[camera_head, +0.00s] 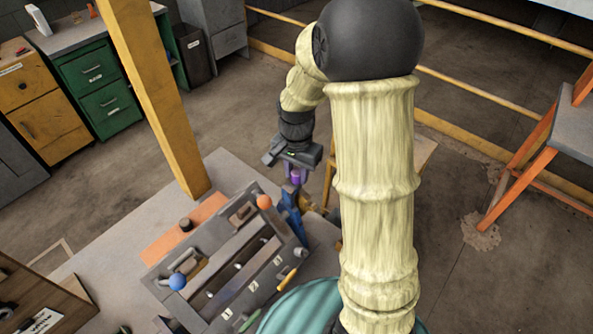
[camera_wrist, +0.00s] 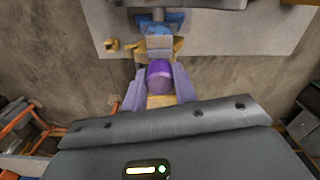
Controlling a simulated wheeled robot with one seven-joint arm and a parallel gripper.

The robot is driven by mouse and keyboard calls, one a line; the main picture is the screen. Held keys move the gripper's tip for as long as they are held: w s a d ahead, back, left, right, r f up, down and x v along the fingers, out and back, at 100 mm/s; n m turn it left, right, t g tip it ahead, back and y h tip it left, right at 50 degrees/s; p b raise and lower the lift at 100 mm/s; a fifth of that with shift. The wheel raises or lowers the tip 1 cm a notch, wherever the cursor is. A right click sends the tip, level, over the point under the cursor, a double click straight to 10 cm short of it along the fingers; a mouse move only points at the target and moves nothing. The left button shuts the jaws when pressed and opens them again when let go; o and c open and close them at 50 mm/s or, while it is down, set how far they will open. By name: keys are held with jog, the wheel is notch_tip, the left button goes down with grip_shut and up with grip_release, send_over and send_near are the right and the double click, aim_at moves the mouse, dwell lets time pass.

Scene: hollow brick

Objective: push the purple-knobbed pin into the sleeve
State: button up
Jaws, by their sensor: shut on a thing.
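The purple knob (camera_head: 295,177) of the pin shows just below my gripper (camera_head: 294,172), over the right end of the bench. In the wrist view the purple knob (camera_wrist: 159,74) sits between the two fingertips of my gripper (camera_wrist: 160,82), which are shut on it. The pin's shaft is hidden below the knob. Beyond the knob in the wrist view is a blue and grey fixture (camera_wrist: 160,42) with yellow-brown parts on both sides. I cannot make out the sleeve's opening, nor whether the pin touches it.
A grey panel with numbered slots (camera_head: 240,262) lies left of the fixture, with an orange knob (camera_head: 264,202) and a blue knob (camera_head: 177,281). An orange-legged stand (camera_head: 520,165) is at right.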

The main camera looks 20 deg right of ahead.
jog(key=o, duration=1.1)
jog(key=shift+o, duration=0.2)
notch_tip(320, 180, up, 17)
jog(key=b, duration=0.2)
jog(key=shift+r, duration=0.15)
jog(key=s+f+n+t, duration=0.2)
jog(key=s+f+n, duration=0.7)
jog(key=f, duration=0.6)
jog(key=shift+s+f+t, duration=0.3)
jog(key=shift+s+f, duration=0.1)
jog(key=shift+s, duration=0.7)
